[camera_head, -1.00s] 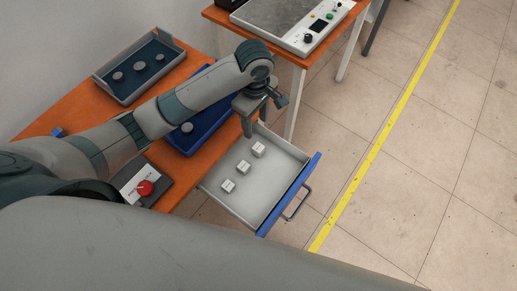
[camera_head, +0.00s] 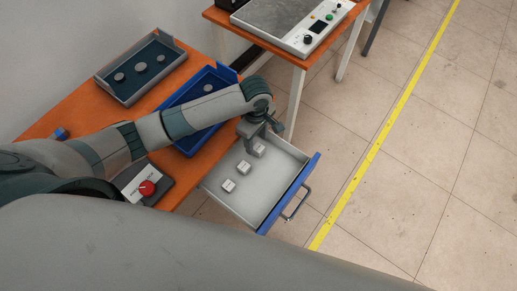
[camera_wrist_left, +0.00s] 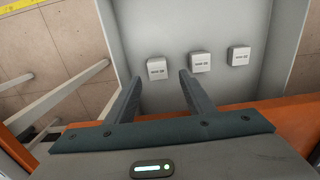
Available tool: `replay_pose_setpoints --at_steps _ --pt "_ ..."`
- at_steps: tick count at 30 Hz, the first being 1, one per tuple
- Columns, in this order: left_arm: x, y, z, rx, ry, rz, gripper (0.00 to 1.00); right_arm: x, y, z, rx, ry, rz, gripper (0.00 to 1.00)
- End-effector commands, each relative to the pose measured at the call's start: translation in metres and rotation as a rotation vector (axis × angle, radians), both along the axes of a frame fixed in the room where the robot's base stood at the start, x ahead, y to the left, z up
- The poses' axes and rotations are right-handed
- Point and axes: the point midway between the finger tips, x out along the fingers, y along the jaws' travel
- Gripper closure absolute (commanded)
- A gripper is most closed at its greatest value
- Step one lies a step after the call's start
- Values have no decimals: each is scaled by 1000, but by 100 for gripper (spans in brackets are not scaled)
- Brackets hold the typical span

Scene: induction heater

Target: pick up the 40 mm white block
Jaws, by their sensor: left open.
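Three small white blocks with dark labels sit in a row in the open drawer: a near one (camera_head: 228,185), a middle one (camera_head: 243,168) and a far one (camera_head: 259,150). The labels are too small to read, so I cannot tell which is the 40 mm block. My left gripper (camera_head: 263,142) is open and empty above the drawer by the far block. In the left wrist view the fingers (camera_wrist_left: 160,82) point toward the leftmost block (camera_wrist_left: 156,68), which appears just beyond and between the tips. The other two blocks (camera_wrist_left: 200,62) (camera_wrist_left: 238,55) lie right of the fingers. My right gripper is not in view.
The grey drawer (camera_head: 262,198) has raised walls and a blue front with a handle. The orange table carries a blue tray (camera_head: 224,73), a grey tray (camera_head: 123,93) and a red button (camera_head: 146,188). A heater unit (camera_head: 300,25) stands behind. Floor to the right is clear.

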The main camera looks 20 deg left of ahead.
Motion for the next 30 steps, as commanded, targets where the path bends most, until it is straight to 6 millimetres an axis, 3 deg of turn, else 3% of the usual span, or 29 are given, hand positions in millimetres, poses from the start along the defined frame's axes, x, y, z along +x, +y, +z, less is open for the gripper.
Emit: replay_pose_setpoints --at_steps 5,18,30 --pt "0 -1 -6 2 2 1 52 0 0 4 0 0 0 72" --pt "1 -6 -51 2 0 1 52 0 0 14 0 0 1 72" --pt "1 -7 -52 1 0 0 52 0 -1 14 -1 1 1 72"
